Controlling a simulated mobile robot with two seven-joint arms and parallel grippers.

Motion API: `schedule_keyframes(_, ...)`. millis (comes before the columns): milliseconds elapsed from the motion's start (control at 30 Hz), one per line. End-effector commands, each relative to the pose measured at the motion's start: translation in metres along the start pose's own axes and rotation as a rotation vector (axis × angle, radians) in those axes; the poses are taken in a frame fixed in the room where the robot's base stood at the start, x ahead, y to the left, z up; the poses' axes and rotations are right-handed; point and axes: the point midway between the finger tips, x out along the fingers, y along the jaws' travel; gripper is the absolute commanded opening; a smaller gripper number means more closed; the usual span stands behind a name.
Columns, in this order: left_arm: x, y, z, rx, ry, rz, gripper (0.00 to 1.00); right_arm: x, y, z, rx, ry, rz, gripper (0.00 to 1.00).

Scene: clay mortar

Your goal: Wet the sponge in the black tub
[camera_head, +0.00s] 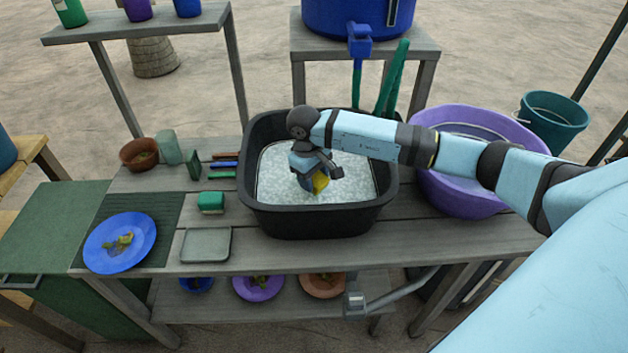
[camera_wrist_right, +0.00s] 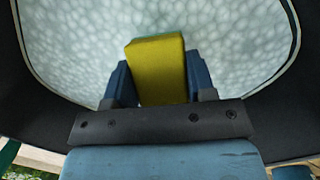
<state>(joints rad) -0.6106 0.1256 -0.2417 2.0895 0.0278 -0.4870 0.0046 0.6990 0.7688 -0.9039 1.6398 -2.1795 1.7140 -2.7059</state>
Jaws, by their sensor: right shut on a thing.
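The black tub (camera_head: 320,224) stands on the grey wooden table and holds pale, foamy-looking water (camera_head: 350,180). My right gripper (camera_head: 316,182) reaches down into the tub, shut on the yellow sponge (camera_head: 321,184). In the right wrist view the sponge (camera_wrist_right: 160,70) sits between the two blue fingers, with the foamy surface (camera_wrist_right: 230,40) behind it. I cannot tell whether the sponge touches the water. My left gripper is not in view.
A purple tub (camera_head: 455,200) stands right of the black tub, under my right arm. On the left are a green sponge or brush (camera_head: 211,202), a grey tray (camera_head: 206,245), a blue plate with scraps (camera_head: 120,262) and a brown bowl (camera_head: 139,154). A blue barrel with a tap (camera_head: 335,18) stands behind.

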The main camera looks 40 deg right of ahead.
Motion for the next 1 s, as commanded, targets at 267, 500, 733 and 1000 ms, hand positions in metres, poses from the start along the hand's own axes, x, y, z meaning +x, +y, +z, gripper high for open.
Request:
schedule_keyframes(267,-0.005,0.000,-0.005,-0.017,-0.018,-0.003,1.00,-0.037,0.004,0.004,0.000,0.001,0.002,0.31)
schedule_keyframes(500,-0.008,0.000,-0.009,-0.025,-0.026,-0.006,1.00,-0.066,0.005,0.007,0.001,0.001,0.002,0.31)
schedule_keyframes(733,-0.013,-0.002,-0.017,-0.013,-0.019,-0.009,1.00,-0.093,0.008,0.010,0.000,0.001,0.001,0.31)
schedule_keyframes(1000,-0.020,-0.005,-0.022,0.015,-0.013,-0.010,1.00,-0.120,0.009,0.013,0.000,0.000,0.001,0.31)
